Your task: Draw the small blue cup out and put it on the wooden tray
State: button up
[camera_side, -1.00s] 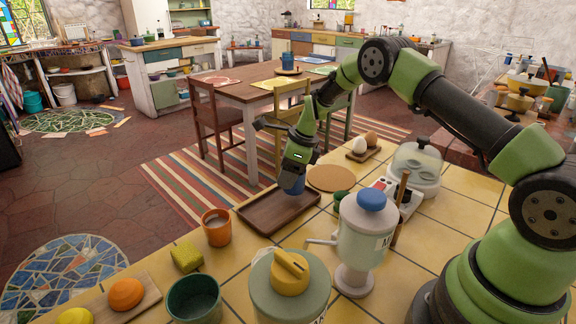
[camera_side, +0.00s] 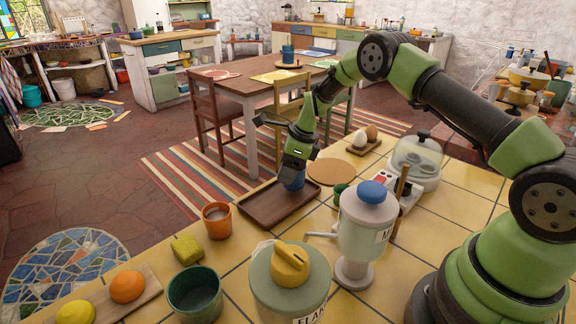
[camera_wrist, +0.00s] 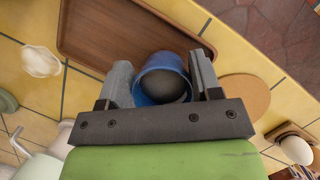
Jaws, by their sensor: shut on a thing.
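The small blue cup (camera_side: 292,181) is in my gripper (camera_side: 296,165), over the right part of the brown wooden tray (camera_side: 262,208). In the wrist view, the blue cup (camera_wrist: 143,85) sits between the two grey fingers of my gripper (camera_wrist: 162,80), which are shut on it. I look at its rounded dark grey inside or contents; I cannot tell which. The wooden tray (camera_wrist: 100,35) lies beyond and beneath it. The cup is low over the tray, but I cannot tell whether its base touches. My gripper hides much of the cup in the side view.
An orange cup (camera_side: 216,221), a yellow sponge (camera_side: 187,249) and a dark green cup (camera_side: 194,293) stand left and in front of the tray. A round cork mat (camera_side: 328,172) is to its right. A pale canister with a blue knob (camera_side: 364,225) stands near it. The tray looks otherwise empty.

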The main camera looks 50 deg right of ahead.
jog(key=shift+f, duration=0.65)
dwell(0.6)
jog(key=o, duration=1.6)
jog(key=shift+r, duration=0.1)
jog(key=shift+r, duration=3.4)
jog(key=shift+r, duration=0.1)
